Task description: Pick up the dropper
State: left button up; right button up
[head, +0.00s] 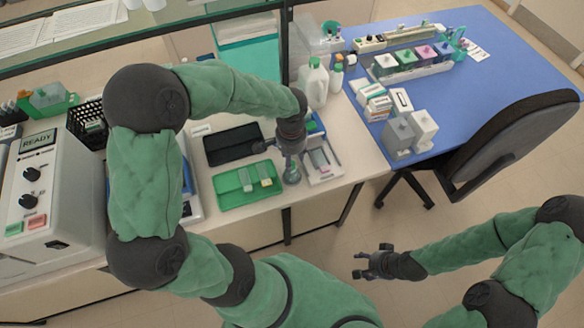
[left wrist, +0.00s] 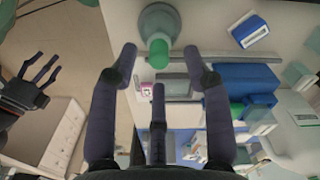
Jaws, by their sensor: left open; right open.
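What looks like the dropper, a green rounded bulb (left wrist: 158,52) standing up from a round grey-green bottle (left wrist: 160,18), is in the left wrist view. In the head view the glassy bottle (head: 292,176) stands near the front edge of the bench, its top hidden by my gripper. My left gripper (head: 285,153) is above it, pointing down with fingers spread. In the left wrist view its fingertips (left wrist: 158,58) lie on either side of the bulb, with gaps visible. My right gripper (head: 375,262) is open and empty, away from the bench over the floor.
A green tray (head: 222,197) with small items lies left of the bottle, with a dark tray (head: 233,137) behind it. A white tray (head: 330,178) lies right. White bottles (head: 314,82) stand behind. A blue table (head: 490,60) and a chair (head: 520,130) are at right.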

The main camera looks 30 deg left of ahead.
pick_arm(q)
notch_tip(320, 180, down, 4)
jog(key=shift+r, duration=0.2)
jog(key=c, duration=0.9)
pick_arm(e)
jog(key=shift+f, duration=0.4)
